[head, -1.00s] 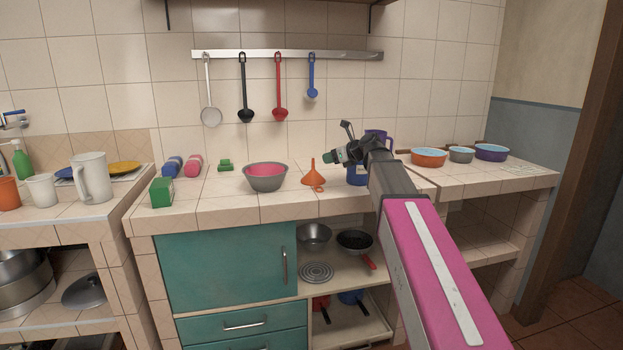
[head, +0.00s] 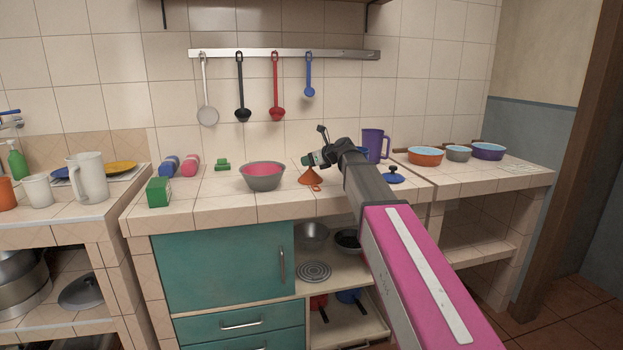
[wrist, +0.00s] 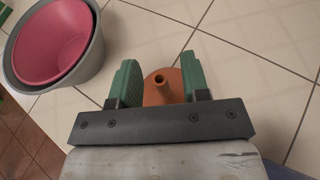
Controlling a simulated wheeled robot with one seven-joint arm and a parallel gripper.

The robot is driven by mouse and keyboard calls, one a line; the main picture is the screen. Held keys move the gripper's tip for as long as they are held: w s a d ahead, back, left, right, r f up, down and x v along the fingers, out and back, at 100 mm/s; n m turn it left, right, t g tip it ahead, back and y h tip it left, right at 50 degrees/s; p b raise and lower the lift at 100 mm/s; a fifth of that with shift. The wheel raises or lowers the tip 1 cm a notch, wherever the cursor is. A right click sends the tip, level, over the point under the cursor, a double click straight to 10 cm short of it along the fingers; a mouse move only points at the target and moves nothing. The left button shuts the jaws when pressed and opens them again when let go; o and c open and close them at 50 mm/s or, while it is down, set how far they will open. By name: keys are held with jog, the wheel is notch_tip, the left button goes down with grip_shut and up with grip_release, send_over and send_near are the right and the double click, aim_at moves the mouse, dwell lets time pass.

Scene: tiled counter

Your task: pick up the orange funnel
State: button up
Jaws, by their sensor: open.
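The orange funnel (head: 310,177) stands on the tiled counter, wide end down and spout up, just right of the grey and pink bowl. In the wrist view the funnel (wrist: 161,88) lies between the two green fingers of my gripper (wrist: 161,82), its spout pointing up towards the camera. My gripper (head: 309,160) is open, with a gap showing between the funnel's spout and each finger. In the head view the gripper hides the funnel's upper part. Whether the fingers touch the cone cannot be told.
A grey bowl with a pink one inside (head: 262,177) stands close on the left. A blue lid (head: 394,175) and a purple jug (head: 374,146) are on the right. A green box (head: 158,191) is farther left. Bare tiles lie in front of the funnel.

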grip_shut()
jog(key=shift+r, duration=0.1)
jog(key=shift+r, duration=0.55)
notch_tip(320, 180, up, 2)
jog(key=shift+r, duration=0.2)
jog(key=s+a+r, duration=0.6)
jog(key=s+r, duration=0.1)
jog(key=s, duration=0.3)
jog(key=shift+r, duration=0.15)
